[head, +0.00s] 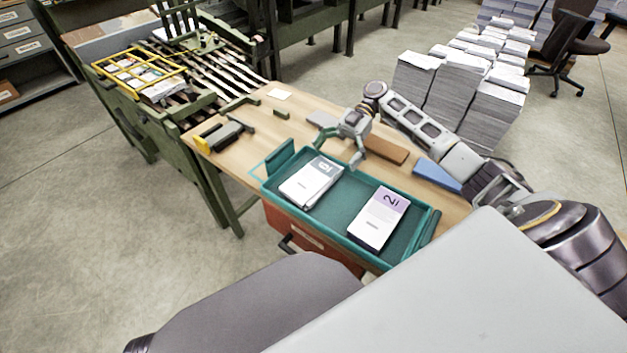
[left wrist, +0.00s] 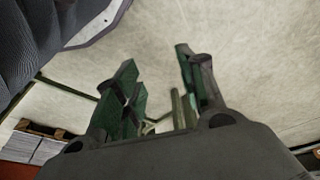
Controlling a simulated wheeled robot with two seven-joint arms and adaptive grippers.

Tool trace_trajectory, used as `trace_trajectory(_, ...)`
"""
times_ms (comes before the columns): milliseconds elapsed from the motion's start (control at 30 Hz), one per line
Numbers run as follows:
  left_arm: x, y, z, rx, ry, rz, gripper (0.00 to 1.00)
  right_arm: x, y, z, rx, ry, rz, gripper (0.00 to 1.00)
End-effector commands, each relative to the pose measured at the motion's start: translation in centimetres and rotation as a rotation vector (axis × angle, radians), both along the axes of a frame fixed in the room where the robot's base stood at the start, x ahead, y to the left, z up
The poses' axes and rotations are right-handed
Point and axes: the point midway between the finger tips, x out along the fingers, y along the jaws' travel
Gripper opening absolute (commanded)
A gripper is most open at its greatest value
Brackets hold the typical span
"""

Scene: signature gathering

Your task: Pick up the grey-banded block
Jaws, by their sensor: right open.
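The grey-banded block (head: 311,182) is a white paper block with a grey band at its far end. It lies flat in the left part of the teal tray (head: 339,204). My right gripper (head: 337,151) is open and empty above the tray's far edge, just beyond the block's banded end. It appears apart from the block. A purple-banded block (head: 378,218) lies in the tray's right part. My left gripper (left wrist: 158,88) shows in the left wrist view, with its fingers apart and nothing between them, over bare floor.
The tray sits on a wooden table (head: 262,128). A brown bar (head: 387,149) and a blue wedge (head: 436,174) lie behind it. A black and yellow tool (head: 222,136) lies at the table's left. Paper stacks (head: 455,90) stand beyond on the floor.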

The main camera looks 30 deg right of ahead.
Motion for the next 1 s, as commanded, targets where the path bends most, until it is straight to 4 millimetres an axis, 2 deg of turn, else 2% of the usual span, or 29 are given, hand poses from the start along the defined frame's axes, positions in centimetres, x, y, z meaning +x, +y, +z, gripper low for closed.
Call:
trace_trajectory(367, 0.0, 0.0, -0.1, 0.0, 0.0, -0.001, 0.4, -0.1, 0.4, -0.2, 0.0, 0.001, 0.002, 1.0)
trace_trajectory(800, 0.2, -0.2, 1.3, -0.011, -0.024, -0.002, 0.4, -1.3, 4.1, -1.9, -0.001, 0.0, 0.002, 1.0)
trace_trajectory(1000, -0.2, -0.3, 1.2, -0.012, -0.019, -0.003, 0.4, -1.4, 4.6, -2.1, 0.0, 0.0, 0.0, 1.0)
